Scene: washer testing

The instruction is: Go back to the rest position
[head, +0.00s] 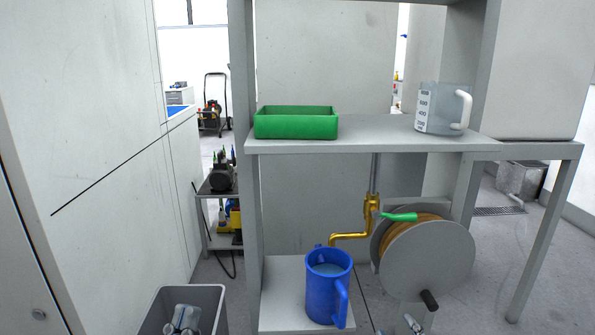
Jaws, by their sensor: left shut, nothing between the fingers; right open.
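My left gripper (183,319) shows at the bottom edge on the left, in front of the grey bin; its fingers are together with nothing seen between them. My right gripper (413,325) shows only by its tips at the bottom edge, below the hose reel; it is open and empty. Most of both arms is out of view. A blue jug (326,290) with liquid in it stands upright on the low shelf (281,300) under the brass tap (350,237). Both grippers are apart from the jug in the picture.
A green tray (296,123) and a clear measuring jug (441,109) stand on the upper shelf (375,133). The hose reel (428,258) is right of the tap. A grey bin (208,297) stands at lower left. A cart (219,190) is behind. Floor at lower right is clear.

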